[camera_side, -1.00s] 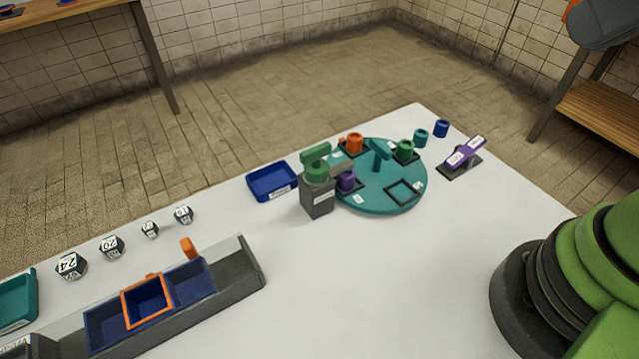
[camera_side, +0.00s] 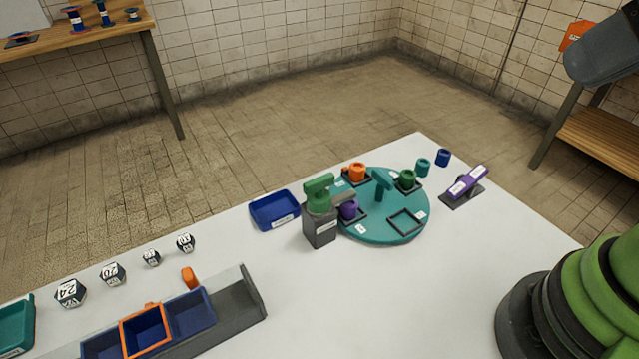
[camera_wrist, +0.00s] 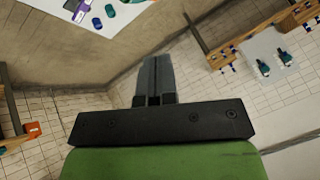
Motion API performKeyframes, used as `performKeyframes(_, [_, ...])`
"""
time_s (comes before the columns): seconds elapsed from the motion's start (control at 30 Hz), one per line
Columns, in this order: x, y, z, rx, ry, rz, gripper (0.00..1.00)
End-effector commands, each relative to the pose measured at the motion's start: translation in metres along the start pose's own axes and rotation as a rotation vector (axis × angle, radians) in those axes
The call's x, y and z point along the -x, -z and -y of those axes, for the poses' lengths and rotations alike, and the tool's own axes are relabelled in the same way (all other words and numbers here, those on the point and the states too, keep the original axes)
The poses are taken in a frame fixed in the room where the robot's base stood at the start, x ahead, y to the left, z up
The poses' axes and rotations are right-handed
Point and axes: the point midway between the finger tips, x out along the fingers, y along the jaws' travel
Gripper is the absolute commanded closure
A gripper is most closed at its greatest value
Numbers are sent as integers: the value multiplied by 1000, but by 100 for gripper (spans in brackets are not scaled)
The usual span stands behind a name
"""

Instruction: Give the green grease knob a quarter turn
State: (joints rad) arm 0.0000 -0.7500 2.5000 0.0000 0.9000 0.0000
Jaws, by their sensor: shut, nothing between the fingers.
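The green grease knob (camera_side: 319,188) sits on top of a grey block (camera_side: 320,229) near the middle of the white table, with a bar-shaped handle across its top. A grey arm sticks out from the block over the edge of the teal turntable (camera_side: 385,236). My gripper (camera_wrist: 157,60) shows in the wrist view with its two dark fingers shut together and nothing between them. The knob cannot be made out in the wrist view.
The turntable carries orange, green and purple cups (camera_side: 348,210) around a teal T-handle (camera_side: 382,183). A blue tray (camera_side: 275,210) lies left of the block. A purple rocker (camera_side: 468,181) stands right. A grey rail with blue bins (camera_side: 190,312) and several numbered dice lie front left. The front middle is clear.

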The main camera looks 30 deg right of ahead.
Motion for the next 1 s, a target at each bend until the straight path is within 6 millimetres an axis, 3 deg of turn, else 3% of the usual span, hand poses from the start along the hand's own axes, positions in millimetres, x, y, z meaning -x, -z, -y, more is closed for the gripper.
performKeyframes(0.07, [0,0,0,0,0,0,98])
performKeyframes(0.2, [-1,5,4,42,-2,18,66])
performKeyframes(0.23, [-2,7,6,69,-3,30,62])
performKeyframes(0.47, [-28,46,40,508,-3,206,62])
performKeyframes(0.63, [-70,66,74,911,33,361,62])
performKeyframes(0.77, [-112,70,99,1217,82,477,62])
performKeyframes(1.0, [-184,52,133,1675,193,654,62])
